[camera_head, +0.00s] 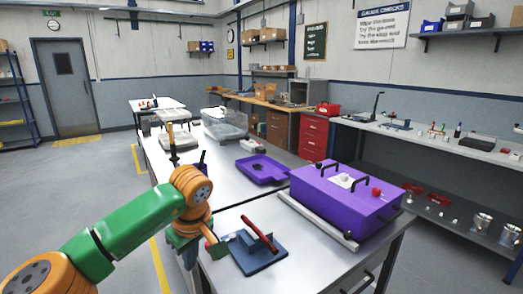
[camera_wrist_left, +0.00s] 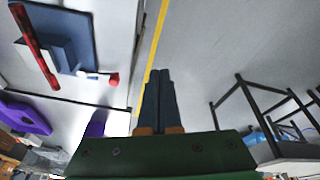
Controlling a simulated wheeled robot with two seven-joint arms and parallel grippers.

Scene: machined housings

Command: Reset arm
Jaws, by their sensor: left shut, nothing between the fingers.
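My left arm, green with orange joints, comes in from the lower left of the head view and bends down at the near table's left edge. My left gripper shows in the wrist view (camera_wrist_left: 160,73). Its two dark fingers are together with nothing between them. They stand over the grey floor and yellow line, beside the table and clear of it. In the head view the fingertips are hard to make out below the wrist. My right gripper is in neither view.
A blue fixture with a red handle (camera_head: 258,252) sits on the near table (camera_head: 222,274), close to my wrist. A purple housing (camera_head: 345,198) and a purple tray (camera_head: 262,169) lie farther off. Dark-legged furniture (camera_wrist_left: 245,110) stands right in the wrist view.

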